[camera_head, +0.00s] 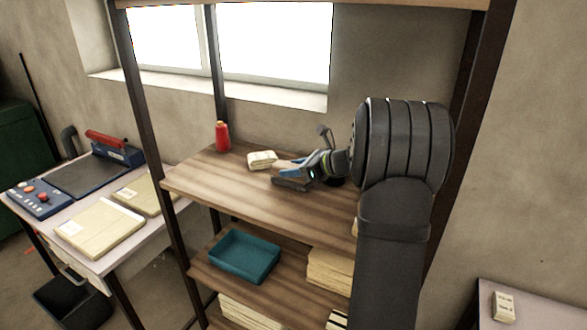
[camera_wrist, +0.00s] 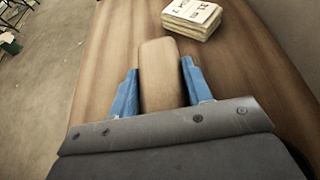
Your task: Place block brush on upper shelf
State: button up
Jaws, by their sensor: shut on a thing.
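The block brush (camera_wrist: 160,78), a tan wooden block with a rounded end, is between the blue fingers of my gripper (camera_wrist: 160,82) in the wrist view. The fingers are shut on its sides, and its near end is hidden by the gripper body. In the head view, the brush (camera_head: 284,164) points left from my gripper (camera_head: 296,166), low over the wooden shelf board (camera_head: 225,176) below the window. I cannot tell whether the brush touches the board; its underside and any bristles are hidden.
A small pale labelled stack (camera_head: 262,160) lies just beyond the brush, also seen in the wrist view (camera_wrist: 191,17). A red spool (camera_head: 222,137) stands at the back left. The board's front left is clear. Dark uprights (camera_head: 150,120) flank it; a teal tray (camera_head: 244,256) sits below.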

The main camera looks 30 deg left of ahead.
jog(key=shift+f, duration=0.15)
jog(key=o, duration=1.1)
jog(key=shift+d+r, duration=0.25)
jog(key=shift+r, duration=0.05)
jog(key=v, duration=0.7)
jog(key=shift+a, duration=0.1)
